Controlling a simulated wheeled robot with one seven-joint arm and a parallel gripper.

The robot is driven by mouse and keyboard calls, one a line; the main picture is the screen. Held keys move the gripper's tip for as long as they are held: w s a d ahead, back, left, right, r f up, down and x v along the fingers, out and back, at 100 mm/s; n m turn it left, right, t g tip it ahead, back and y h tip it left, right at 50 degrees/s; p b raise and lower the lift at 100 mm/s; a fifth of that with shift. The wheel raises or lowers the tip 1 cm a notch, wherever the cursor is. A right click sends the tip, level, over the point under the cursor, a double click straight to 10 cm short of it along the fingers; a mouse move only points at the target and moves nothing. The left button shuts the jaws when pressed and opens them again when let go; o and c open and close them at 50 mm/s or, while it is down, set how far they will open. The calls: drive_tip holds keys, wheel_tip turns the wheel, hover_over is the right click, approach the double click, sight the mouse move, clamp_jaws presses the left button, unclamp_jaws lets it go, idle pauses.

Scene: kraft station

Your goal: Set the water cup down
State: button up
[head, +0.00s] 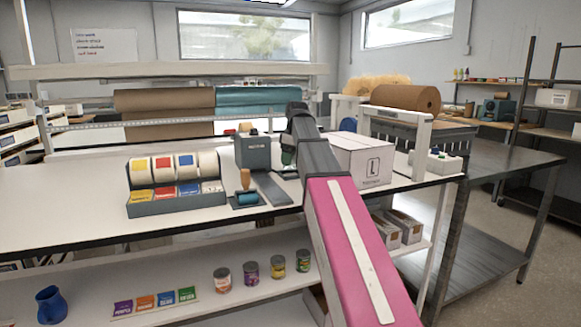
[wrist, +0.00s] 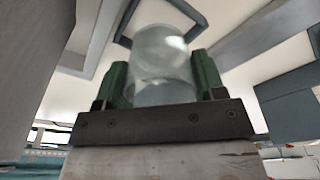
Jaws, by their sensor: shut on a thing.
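The water cup (wrist: 160,62) is clear, round and glassy, and shows large in the wrist view. My gripper (wrist: 162,78) is shut on it, with a green finger against each side. In the head view my gripper (head: 288,152) is over the far part of the white worktable (head: 80,221), mostly behind my pink and grey arm. The cup cannot be made out in that view. The gap between the cup and the tabletop is hidden.
A rack of colored packets (head: 174,183) is at left. Jars (head: 250,273) and a blue pitcher (head: 51,305) stand on the lower shelf.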

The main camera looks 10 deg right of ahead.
drive_tip(key=shift+f, duration=1.55)
drive_tip(key=shift+f, duration=0.1)
drive_tip(key=o, duration=0.8)
drive_tip(key=shift+c, duration=0.2)
wheel_tip(320, 180, up, 12)
drive_tip(key=s+d, duration=0.1)
drive_tip(key=shift+d, duration=0.25)
